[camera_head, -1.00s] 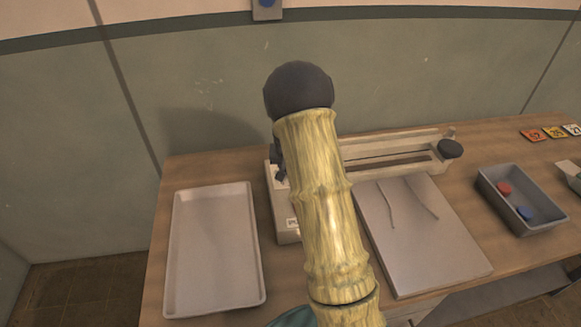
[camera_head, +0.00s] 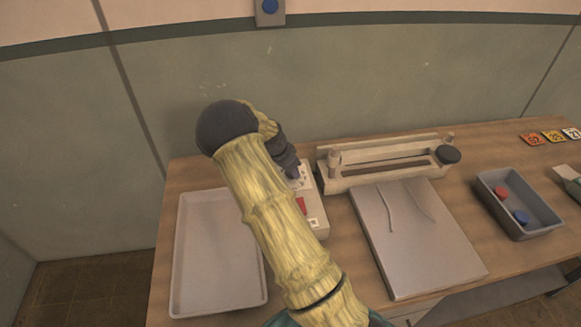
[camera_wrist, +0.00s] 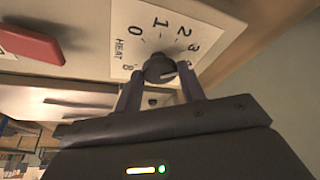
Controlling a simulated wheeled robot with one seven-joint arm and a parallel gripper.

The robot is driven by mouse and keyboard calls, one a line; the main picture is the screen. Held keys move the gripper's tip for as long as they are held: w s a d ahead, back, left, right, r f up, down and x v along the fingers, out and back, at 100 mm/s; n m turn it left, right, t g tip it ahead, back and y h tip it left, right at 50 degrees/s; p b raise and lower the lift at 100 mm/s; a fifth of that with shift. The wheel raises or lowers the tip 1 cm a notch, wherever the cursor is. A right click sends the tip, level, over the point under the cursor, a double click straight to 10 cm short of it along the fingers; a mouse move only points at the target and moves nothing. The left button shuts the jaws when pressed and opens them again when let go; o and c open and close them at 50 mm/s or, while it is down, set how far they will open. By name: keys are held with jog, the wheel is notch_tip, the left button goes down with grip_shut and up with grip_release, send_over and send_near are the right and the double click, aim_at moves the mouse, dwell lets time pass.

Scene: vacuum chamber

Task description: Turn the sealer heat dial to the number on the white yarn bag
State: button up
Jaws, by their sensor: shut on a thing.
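The sealer's control box (camera_head: 314,212) stands on the table between a tray and a grey board. Its white dial face (camera_wrist: 125,45) shows in the wrist view, marked HEAT, with 0, 1, 2, 3 and 8 legible and other marks hidden by my fingers. My gripper (camera_wrist: 162,78) is shut on the dark round heat dial (camera_wrist: 158,67), one finger on each side. I cannot tell which number the dial points to. In the head view my gripper (camera_head: 291,168) reaches down onto the box from the left. I cannot make out a white yarn bag.
A red switch (camera_wrist: 32,40) sits beside the dial face. The sealing bar (camera_head: 350,183) is right of the box. An empty tray (camera_head: 182,240) lies left. A grey bin (camera_head: 540,228) holds red and blue pieces. Numbered cards (camera_head: 554,136) lie at the back right.

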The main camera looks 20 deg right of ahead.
jog(key=shift+a, duration=0.1)
dwell(0.4)
jog(key=o, duration=0.9)
jog(key=shift+o, duration=0.2)
jog(key=b+v, duration=0.2)
jog(key=v, duration=1.5)
jog(key=shift+r, duration=0.2)
